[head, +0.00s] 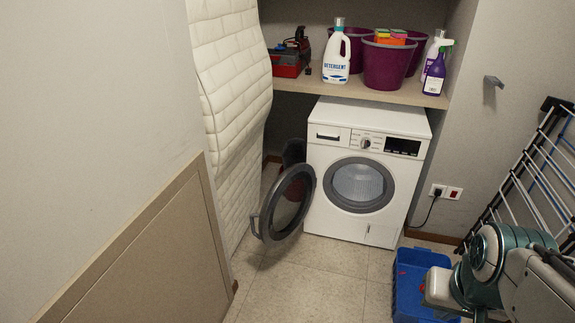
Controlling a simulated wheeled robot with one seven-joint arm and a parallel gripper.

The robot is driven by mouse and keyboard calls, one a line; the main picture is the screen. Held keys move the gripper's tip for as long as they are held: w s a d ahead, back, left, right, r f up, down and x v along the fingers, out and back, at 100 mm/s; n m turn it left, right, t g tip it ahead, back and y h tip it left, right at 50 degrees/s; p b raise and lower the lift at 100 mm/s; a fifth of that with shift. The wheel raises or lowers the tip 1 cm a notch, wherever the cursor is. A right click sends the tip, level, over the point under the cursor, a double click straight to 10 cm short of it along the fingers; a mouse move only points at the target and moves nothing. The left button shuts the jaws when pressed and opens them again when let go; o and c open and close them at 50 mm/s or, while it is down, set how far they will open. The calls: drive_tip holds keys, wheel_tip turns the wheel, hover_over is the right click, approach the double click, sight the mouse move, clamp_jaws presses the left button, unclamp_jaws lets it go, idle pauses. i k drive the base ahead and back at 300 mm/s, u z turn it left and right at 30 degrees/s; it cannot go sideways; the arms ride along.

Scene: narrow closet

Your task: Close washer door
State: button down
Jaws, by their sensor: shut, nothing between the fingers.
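The white washer (368,175) stands under a shelf in the recess at the back. Its round door (313,187), with a dark grey rim, is swung wide open to the left on the washer's left side. A handle (255,226) sticks out from the door's free left edge. The drum opening (358,186) faces me, uncovered. Parts of my arm show at the bottom right, well apart from the door. My gripper's fingers cannot be made out in this view.
A quilted white mattress (232,100) leans on the left, close to the open door. A blue crate (408,285) is on the floor at lower right, beside a drying rack (540,170). Purple buckets (388,65) and bottles fill the shelf (400,96). Tiled floor (315,270) before the washer is clear.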

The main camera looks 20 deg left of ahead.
sight(272, 239)
drive_tip(key=z, duration=0.05)
drive_tip(key=k, duration=0.4)
drive_tip(key=u, duration=1)
drive_tip(key=i, duration=0.85)
drive_tip(key=u, duration=0.55)
drive_tip(key=i, duration=0.95)
drive_tip(key=z, duration=0.8)
drive_tip(key=i, duration=0.7)
drive_tip(key=z, duration=0.6)
